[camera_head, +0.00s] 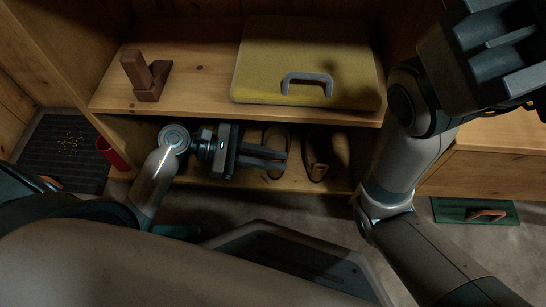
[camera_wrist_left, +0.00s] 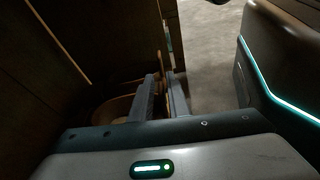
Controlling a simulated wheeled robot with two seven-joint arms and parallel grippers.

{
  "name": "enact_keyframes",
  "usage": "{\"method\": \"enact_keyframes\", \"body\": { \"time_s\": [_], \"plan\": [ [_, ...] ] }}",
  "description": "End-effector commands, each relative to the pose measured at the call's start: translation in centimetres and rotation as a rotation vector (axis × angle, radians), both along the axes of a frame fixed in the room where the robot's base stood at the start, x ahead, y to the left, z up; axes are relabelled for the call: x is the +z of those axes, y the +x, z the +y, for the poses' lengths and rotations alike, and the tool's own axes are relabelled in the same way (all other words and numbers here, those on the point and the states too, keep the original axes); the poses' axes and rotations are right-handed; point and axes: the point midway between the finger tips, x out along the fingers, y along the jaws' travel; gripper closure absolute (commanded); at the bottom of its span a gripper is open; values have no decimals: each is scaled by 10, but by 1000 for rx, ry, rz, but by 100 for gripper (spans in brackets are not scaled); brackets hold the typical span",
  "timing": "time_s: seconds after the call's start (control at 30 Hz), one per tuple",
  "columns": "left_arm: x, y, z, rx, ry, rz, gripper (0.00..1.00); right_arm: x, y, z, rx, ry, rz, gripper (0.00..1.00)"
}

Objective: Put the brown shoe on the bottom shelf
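A tan-brown shoe (camera_head: 277,140) is on the bottom shelf (camera_head: 232,180). A darker brown shoe (camera_head: 318,158) stands on that shelf to its right. My left gripper (camera_head: 284,159) reaches in from the left, its fingers crossing in front of the tan-brown shoe. Its two fingers are apart with a narrow gap, and no shoe is clearly between them. In the left wrist view, a rounded brown shape, probably a shoe (camera_wrist_left: 112,110), lies left of the fingers; contact is unclear. My right gripper (camera_head: 510,50) is raised at the upper right; its finger opening cannot be made out.
The upper shelf (camera_head: 200,75) close above my left gripper holds a brown wooden block piece (camera_head: 147,80) and a yellow case (camera_head: 300,60). A red cup (camera_head: 112,153) and dark mat (camera_head: 65,150) are at left.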

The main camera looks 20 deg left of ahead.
Motion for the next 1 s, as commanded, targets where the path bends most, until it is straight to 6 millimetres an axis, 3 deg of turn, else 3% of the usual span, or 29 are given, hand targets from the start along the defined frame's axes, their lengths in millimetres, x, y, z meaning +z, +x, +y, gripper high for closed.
{"method": "enact_keyframes", "body": {
  "time_s": [0.03,0.3,0.63,1.0],
  "plan": [
    [-12,-2,1,1,8,20,74,-2,0,0,2,2,1,69],
    [-14,-4,0,0,8,22,74,-4,1,0,1,1,3,69],
    [3,-4,0,1,7,23,74,7,1,0,-4,2,2,69],
    [19,-19,53,2,7,15,74,-2,5,2,-9,-9,17,69]
  ]
}}
